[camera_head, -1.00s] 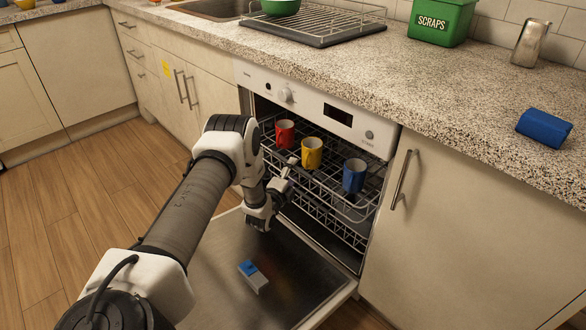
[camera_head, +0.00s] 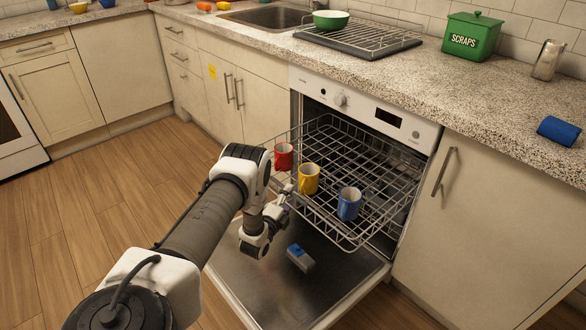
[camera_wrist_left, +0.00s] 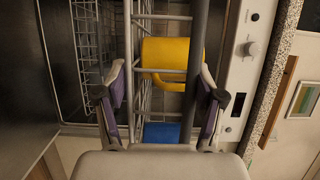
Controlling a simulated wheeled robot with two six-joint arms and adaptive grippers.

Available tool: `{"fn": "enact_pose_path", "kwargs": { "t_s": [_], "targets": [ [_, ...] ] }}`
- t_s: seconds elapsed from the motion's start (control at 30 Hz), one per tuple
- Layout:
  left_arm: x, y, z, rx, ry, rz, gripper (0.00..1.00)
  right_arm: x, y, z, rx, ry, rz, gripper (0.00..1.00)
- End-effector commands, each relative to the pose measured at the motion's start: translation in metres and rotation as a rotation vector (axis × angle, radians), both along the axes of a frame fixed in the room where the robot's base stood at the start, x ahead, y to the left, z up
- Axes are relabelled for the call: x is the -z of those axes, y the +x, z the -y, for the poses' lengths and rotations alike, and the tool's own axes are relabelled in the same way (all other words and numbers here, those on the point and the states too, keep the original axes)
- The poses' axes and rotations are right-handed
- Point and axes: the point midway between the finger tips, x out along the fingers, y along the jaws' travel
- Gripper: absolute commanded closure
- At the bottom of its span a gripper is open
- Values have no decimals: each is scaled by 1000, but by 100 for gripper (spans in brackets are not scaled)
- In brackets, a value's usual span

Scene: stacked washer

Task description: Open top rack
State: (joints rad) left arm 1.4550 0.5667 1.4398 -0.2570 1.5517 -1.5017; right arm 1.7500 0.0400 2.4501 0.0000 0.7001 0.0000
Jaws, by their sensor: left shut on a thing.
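The top rack (camera_head: 345,147) is a grey wire rack pulled well out of the dishwasher, over the open door. A red mug (camera_head: 283,156), a yellow mug (camera_head: 308,179) and a blue mug (camera_head: 349,204) stand along its front part. My left gripper (camera_head: 284,196) is at the rack's front edge, shut on its front wires. In the left wrist view the fingers (camera_wrist_left: 161,92) are on either side of the rack's bars, with the yellow mug (camera_wrist_left: 165,60) and part of the blue mug (camera_wrist_left: 167,132) behind them. My right gripper is not in view.
The dishwasher door (camera_head: 262,296) lies open below the rack, with a small blue and white box (camera_head: 301,258) on it. Wooden floor (camera_head: 110,200) is clear at left.

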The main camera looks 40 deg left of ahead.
Motion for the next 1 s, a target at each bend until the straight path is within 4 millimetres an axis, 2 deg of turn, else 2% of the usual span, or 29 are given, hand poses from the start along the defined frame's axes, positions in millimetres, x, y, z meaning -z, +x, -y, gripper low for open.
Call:
{"fn": "enact_pose_path", "kwargs": {
  "t_s": [0.03, 0.2, 0.57, 0.6, 0.63, 0.67, 1.0],
  "targets": [
    [-8, -1, -3, -5, 2, 14, 94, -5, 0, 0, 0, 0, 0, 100],
    [-6, -8, -3, -5, 3, 14, 94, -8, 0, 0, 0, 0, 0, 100],
    [-6, -9, -4, -6, 5, 16, 94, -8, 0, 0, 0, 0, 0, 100],
    [-6, -9, -4, -6, 5, 16, 28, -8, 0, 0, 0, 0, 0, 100],
    [-6, -9, -4, -6, 5, 16, 17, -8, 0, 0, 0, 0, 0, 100],
    [-6, -9, -4, -5, 5, 15, 11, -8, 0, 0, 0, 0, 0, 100],
    [-2, -12, -2, -3, 2, 6, 11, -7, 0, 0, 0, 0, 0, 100]
  ]
}}
